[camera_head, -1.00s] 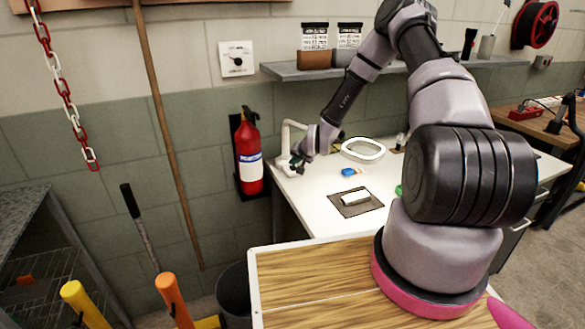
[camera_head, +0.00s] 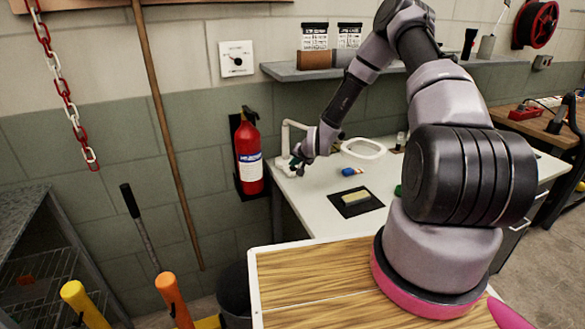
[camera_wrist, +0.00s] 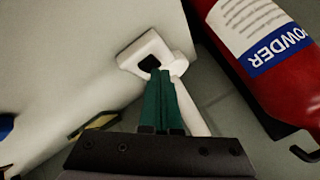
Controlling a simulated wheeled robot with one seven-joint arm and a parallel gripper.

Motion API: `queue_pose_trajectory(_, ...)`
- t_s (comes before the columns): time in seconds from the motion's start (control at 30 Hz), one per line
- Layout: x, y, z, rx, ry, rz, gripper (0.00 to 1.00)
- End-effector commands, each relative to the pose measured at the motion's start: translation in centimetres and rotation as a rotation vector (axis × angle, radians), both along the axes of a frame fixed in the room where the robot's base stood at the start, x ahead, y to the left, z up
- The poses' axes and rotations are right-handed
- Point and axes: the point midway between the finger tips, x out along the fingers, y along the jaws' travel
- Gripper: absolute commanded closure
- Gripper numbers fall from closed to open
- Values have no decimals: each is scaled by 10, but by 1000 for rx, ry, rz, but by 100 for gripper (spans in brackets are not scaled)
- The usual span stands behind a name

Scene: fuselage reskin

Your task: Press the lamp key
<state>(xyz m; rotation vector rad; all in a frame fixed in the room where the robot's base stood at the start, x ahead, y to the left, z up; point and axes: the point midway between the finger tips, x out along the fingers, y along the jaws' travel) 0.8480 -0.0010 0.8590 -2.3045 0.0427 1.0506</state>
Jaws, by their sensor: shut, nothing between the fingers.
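The white lamp has a ring-shaped head (camera_head: 364,148) over the table, which looks dull white. A bent white arm (camera_head: 285,133) rises from its base (camera_head: 284,168) at the table's left corner. In the wrist view the base (camera_wrist: 143,46) carries a small dark square key (camera_wrist: 149,63). My gripper (camera_head: 296,163) is at the base. Its green fingers are together and empty, and their tips (camera_wrist: 160,74) are right at the key's near edge. I cannot tell whether they touch it.
A red fire extinguisher (camera_head: 249,157) hangs on the wall just left of the lamp; it also shows in the wrist view (camera_wrist: 262,60). On the white table (camera_head: 315,207) lie a blue item (camera_head: 347,171) and a black mat (camera_head: 373,206) bearing a pale block (camera_head: 356,198).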

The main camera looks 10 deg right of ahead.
Motion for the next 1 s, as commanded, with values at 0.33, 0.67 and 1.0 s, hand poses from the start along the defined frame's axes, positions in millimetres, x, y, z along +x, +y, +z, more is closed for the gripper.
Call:
queue_pose_trajectory(0.33,-1,0,12,0,2,-1,100)
queue_pose_trajectory(0.67,1,0,21,-1,-2,0,100)
queue_pose_trajectory(1.0,0,0,56,-1,-2,0,100)
